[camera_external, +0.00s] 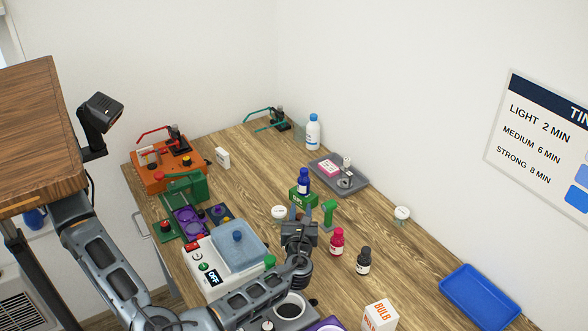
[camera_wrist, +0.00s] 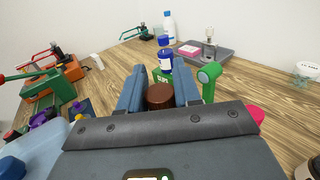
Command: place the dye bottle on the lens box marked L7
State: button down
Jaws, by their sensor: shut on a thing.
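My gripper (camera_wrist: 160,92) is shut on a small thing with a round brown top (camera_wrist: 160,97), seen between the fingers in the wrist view. Most of it is hidden; in the external view my gripper (camera_external: 300,214) covers it. Just beyond is a small green box (camera_external: 296,200) with white lettering I cannot read surely; it also shows in the wrist view (camera_wrist: 163,77). A blue bottle (camera_external: 304,184) with a white label stands upright at that box, on or just behind it. A red bottle (camera_external: 337,243) and a dark bottle (camera_external: 363,262) stand to the right. No L7 mark is readable.
A green stand-like tool (camera_external: 328,213) is close right of my gripper. A white bath with a bluish lid (camera_external: 238,247) is at left. A grey tray (camera_external: 350,184) and a white bottle (camera_external: 313,133) are farther back. A blue tray (camera_external: 480,296) and BULB box (camera_external: 380,317) are front right.

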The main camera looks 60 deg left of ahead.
jog(key=shift+f+p, duration=0.35)
jog(key=shift+f, duration=1.6)
jog(key=shift+f, duration=0.15)
jog(key=c, duration=0.8)
grip_release()
jog(key=shift+r, duration=0.25)
jog(key=shift+b+v, duration=1.4)
jog(key=shift+v, duration=4.6)
jog(key=shift+f, duration=0.1)
